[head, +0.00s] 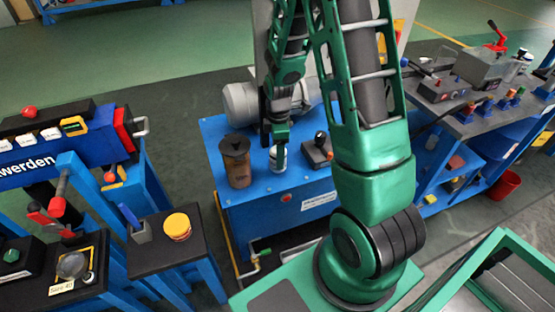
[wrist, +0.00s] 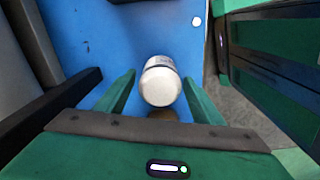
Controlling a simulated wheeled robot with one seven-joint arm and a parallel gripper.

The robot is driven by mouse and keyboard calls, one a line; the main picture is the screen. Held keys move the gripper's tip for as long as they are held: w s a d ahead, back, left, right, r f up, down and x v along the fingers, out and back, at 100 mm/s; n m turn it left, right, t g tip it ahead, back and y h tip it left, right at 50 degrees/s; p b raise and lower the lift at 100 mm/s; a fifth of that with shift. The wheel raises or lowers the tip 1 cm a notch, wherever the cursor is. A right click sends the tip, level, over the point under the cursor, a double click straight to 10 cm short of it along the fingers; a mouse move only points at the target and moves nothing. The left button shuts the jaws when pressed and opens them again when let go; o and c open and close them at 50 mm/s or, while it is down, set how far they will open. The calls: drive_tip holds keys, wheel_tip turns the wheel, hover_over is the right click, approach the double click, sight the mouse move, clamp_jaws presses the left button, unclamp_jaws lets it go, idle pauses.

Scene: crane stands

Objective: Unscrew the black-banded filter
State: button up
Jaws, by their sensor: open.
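A white cylindrical filter (head: 277,158) stands on the blue bench, with my gripper (head: 278,138) right above it. In the wrist view the white filter (wrist: 161,82) lies between the two green fingers of my gripper (wrist: 161,98), with a thin dark band around its upper part. The fingers are open, with a gap visible on both sides of the filter.
A brown translucent canister (head: 237,165) with a dark lid stands left of the filter on the blue bench (head: 262,207). A black joystick box (head: 318,152) stands to the right, and a grey motor (head: 241,103) behind. A yellow-capped jar (head: 177,226) sits on a separate stand.

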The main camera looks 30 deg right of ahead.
drive_tip(key=m, duration=0.4)
drive_tip(key=shift+m, duration=0.3)
drive_tip(key=m, duration=0.4)
drive_tip(key=shift+m, duration=0.4)
drive_tip(key=c, duration=1.2)
drive_tip(key=n, duration=0.4)
drive_tip(key=shift+r, duration=0.1)
clamp_jaws()
drive_tip(key=shift+n, duration=0.7)
